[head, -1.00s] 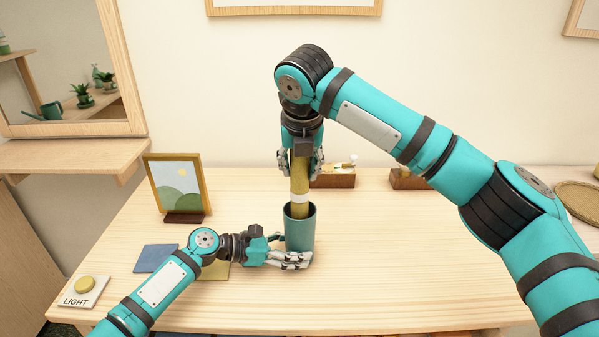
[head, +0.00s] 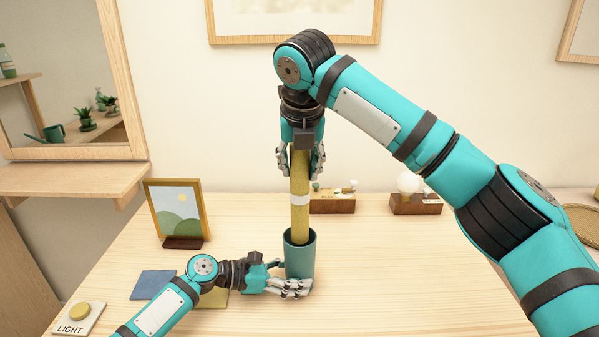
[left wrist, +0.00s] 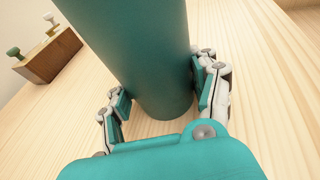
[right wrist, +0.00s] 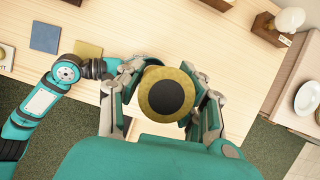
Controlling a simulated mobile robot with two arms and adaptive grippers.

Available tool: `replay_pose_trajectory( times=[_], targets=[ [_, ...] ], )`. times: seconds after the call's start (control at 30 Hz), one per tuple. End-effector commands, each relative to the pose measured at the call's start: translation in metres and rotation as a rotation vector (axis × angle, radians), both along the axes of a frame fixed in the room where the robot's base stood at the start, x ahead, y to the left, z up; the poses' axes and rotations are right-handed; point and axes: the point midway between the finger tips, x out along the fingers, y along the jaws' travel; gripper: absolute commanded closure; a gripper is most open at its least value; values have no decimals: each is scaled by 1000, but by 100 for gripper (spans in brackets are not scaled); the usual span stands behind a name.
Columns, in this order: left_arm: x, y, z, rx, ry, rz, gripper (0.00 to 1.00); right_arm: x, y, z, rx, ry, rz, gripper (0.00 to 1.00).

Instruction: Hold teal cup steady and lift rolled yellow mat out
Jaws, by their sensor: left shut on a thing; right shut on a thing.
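The teal cup (head: 300,262) stands upright on the wooden table. My left gripper (head: 290,288) is shut around its lower part; the left wrist view shows the fingers on both sides of the cup (left wrist: 140,50). The rolled yellow mat (head: 300,217), with a white band, stands upright above the cup. Its lower end is hidden inside the cup's rim. My right gripper (head: 300,162) points down and is shut on the mat's upper end.
A picture frame (head: 178,210) stands left on the table (head: 400,290). Wooden blocks with small items (head: 332,203) and a white ball (head: 411,183) stand behind. A blue square (head: 153,284) and a light button (head: 80,313) lie front left. The table right of the cup is clear.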

Motion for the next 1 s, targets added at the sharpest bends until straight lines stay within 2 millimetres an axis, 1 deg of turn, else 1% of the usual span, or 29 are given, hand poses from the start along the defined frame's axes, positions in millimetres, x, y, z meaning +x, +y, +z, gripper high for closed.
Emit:
replay_pose_trajectory(
  times=[0.1,0.6,0.93,0.97,1.0],
  targets=[
    [0,0,0,1,0,0,69,0,1,8,2,-2,2,98],
    [0,0,0,1,0,0,69,0,1,36,1,-1,0,98],
    [0,0,0,1,1,0,69,0,0,39,1,-1,1,98],
    [0,0,0,1,1,0,37,0,0,39,1,-1,1,98],
    [0,0,0,1,0,0,31,0,0,39,1,-1,1,98]
  ],
)
